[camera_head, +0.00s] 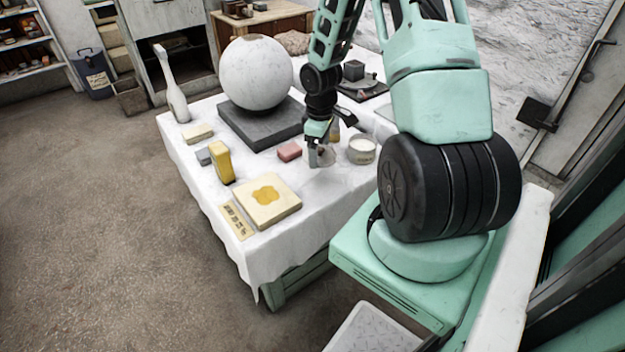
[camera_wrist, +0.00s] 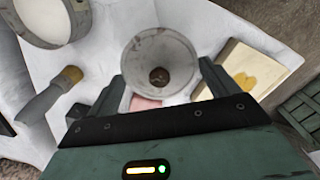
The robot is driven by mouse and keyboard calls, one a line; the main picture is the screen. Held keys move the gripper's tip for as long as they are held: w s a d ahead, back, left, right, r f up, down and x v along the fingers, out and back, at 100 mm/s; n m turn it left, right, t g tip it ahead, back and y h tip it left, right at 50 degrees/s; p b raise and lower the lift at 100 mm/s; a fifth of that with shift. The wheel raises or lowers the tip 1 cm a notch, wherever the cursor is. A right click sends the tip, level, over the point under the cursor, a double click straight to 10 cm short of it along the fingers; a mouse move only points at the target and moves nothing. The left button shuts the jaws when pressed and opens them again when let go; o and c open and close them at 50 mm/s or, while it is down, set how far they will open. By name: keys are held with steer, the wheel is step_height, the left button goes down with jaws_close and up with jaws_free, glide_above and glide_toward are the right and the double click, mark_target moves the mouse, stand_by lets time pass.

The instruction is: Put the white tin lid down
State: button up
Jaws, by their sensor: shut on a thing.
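The white tin lid (camera_wrist: 160,50) is a round, pale grey-white piece with a small dark spot at its middle, in the wrist view. My gripper (camera_wrist: 163,80) is shut on it, with one finger on each side. In the head view the lid (camera_head: 325,158) hangs below my gripper (camera_head: 318,148), partly hidden by it, low over the white cloth of the table (camera_head: 335,195). I cannot tell whether it touches the cloth. An open round tin (camera_head: 361,150) with white inside stands just right of it; it also shows in the wrist view (camera_wrist: 40,22).
A pink block (camera_head: 289,151) lies close left of my gripper. A tile with a yellow patch (camera_head: 266,200) lies nearer the front edge. A large white sphere (camera_head: 256,72) stands on a dark slab behind. A brush (camera_wrist: 45,95) lies beside the tin. Cloth in front is bare.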

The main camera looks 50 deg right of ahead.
mark_target(319, 148)
step_height(319, 148, down, 8)
steer(key=shift+r+b, duration=0.1)
steer(key=shift+b, duration=0.65)
steer(key=o, duration=0.7)
steer(key=shift+o, duration=0.2)
step_height(319, 148, up, 12)
steer(key=p, duration=0.3)
steer(key=shift+r, duration=0.1)
